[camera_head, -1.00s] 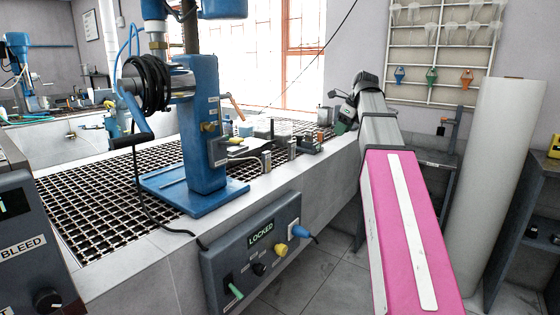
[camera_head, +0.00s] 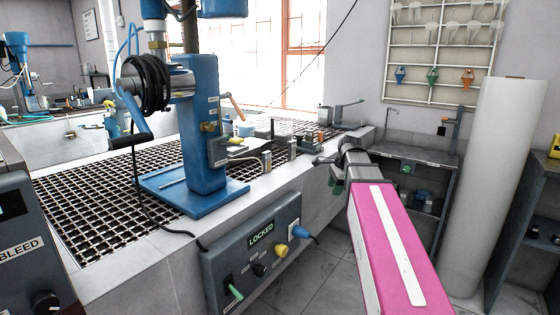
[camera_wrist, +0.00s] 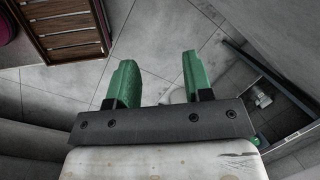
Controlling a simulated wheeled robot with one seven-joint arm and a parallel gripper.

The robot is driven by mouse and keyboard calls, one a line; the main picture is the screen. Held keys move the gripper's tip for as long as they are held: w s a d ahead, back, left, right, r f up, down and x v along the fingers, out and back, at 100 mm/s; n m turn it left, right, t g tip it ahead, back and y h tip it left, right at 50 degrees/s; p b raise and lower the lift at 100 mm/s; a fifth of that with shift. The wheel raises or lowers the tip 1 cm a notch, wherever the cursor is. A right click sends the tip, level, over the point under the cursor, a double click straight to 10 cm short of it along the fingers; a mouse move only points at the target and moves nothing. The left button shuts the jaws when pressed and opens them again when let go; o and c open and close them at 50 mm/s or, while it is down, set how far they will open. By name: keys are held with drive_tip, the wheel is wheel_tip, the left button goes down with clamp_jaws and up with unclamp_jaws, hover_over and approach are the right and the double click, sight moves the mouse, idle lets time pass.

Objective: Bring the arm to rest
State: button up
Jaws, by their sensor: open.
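My gripper (camera_wrist: 156,82) shows in the wrist view as two green fingers standing apart. It is open, with nothing between the fingers and grey floor tiles beyond them. In the head view my pink arm reaches forward from the lower right. Its far end is beside the right end of the grated bench, in front of the grey shelf unit. The fingers are mostly hidden there.
The grated bench (camera_head: 160,247) carries a blue flotation machine (camera_head: 205,150). A control box (camera_head: 250,255) reading LOCKED is on its front. A grey shelf unit (camera_head: 440,165) and a white roll (camera_head: 490,190) stand right. A slatted wooden piece (camera_wrist: 75,34) lies upper left in the wrist view.

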drive_tip(key=s+f+n, duration=0.5)
drive_tip(key=f, duration=0.4)
drive_tip(key=s+a+f+n+g+h, duration=0.1)
drive_tip(key=s+f+n, duration=0.5)
drive_tip(key=f, duration=0.4)
drive_tip(key=s+a+f+n+h, duration=0.1)
drive_tip(key=s+f+n, duration=0.4)
drive_tip(key=f, duration=0.4)
drive_tip(key=shift+s+f+g, duration=0.2)
drive_tip(key=shift+g, duration=0.2)
drive_tip(key=shift+o, duration=0.6)
